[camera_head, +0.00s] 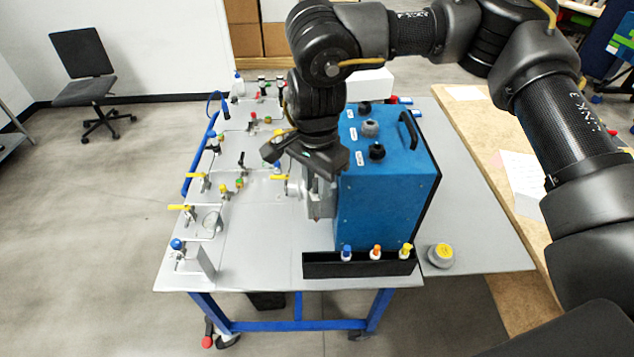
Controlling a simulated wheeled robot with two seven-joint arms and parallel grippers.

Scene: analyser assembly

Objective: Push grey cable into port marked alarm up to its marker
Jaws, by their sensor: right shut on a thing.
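The blue analyser box (385,208) stands on the grey table. On its top are two black round fittings (377,151) and a grey one (370,129), with small white labels beside them. The labels are too small to read, so I cannot tell which port is marked alarm. My right gripper (320,203) points down beside the box's left face. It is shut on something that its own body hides. I cannot make out the grey cable or its marker. My left gripper is not in view.
Tubing with valves and yellow handles (196,176) runs along the table's left side. A black tray (320,266) with several small capped bottles lies before the box. A yellow-capped grey container (440,255) stands to its right. My right arm spans the upper right.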

